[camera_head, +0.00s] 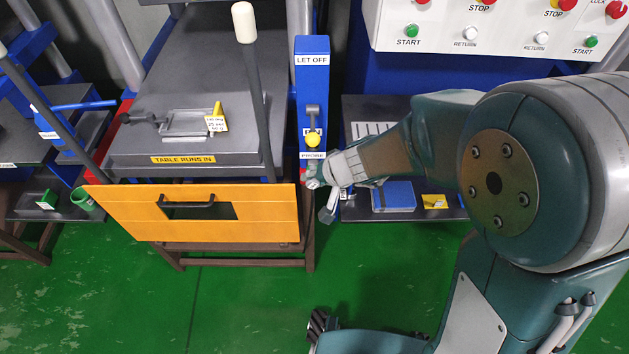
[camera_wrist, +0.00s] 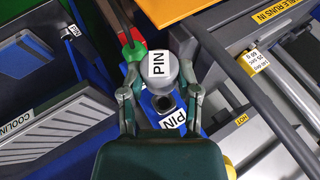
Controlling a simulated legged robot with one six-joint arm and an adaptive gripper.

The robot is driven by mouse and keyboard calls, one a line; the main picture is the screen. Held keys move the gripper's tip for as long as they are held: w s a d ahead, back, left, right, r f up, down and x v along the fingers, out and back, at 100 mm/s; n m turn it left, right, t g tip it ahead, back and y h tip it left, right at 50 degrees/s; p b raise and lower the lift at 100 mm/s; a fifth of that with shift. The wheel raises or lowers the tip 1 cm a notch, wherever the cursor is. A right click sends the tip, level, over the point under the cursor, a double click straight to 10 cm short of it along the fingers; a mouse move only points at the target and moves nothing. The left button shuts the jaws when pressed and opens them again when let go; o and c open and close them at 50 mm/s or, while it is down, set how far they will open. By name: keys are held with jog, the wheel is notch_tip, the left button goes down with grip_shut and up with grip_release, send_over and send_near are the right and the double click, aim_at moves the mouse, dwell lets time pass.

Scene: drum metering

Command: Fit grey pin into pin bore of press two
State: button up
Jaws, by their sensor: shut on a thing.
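The grey pin (camera_wrist: 183,72) shows in the wrist view as a rounded grey head with a white PIN label. My gripper (camera_wrist: 160,88) is shut on it, one finger on each side. A dark round pin bore (camera_wrist: 165,103) shows in a blue block just below the pin's head, beside a second PIN label (camera_wrist: 173,120). The pin looks apart from the bore; its far end is hidden. In the head view my gripper (camera_head: 322,190) is at the lower end of the blue post (camera_head: 312,88) of the middle press, and the pin is hard to make out.
An orange guard panel (camera_head: 190,229) with a black handle is left of my gripper. The press table (camera_head: 195,100) behind it carries a metal plate and a yellow tag (camera_head: 216,118). A low shelf (camera_head: 440,213) lies to the right.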

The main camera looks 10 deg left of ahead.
jog(key=shift+w+a, duration=0.2)
jog(key=shift+w, duration=0.6)
jog(key=shift+w+a, duration=0.15)
jog(key=shift+w, duration=0.6)
jog(key=shift+w+a, duration=0.2)
jog(key=shift+w, duration=0.6)
jog(key=shift+w+a+r, duration=0.1)
jog(key=shift+w+a, duration=0.1)
jog(key=shift+w, duration=0.6)
jog(key=shift+w+a, duration=0.15)
jog(key=shift+w, duration=0.65)
jog(key=o, duration=1.1)
jog(key=shift+c, duration=0.2)
jog(key=s+d+r, duration=0.2)
jog(key=s+d, duration=0.3)
jog(key=d, duration=0.5)
jog(key=s+d+r, duration=0.1)
jog(key=s+d, duration=0.4)
jog(key=d, duration=0.5)
jog(key=shift+d+r, duration=0.35)
jog(key=shift+r, duration=0.05)
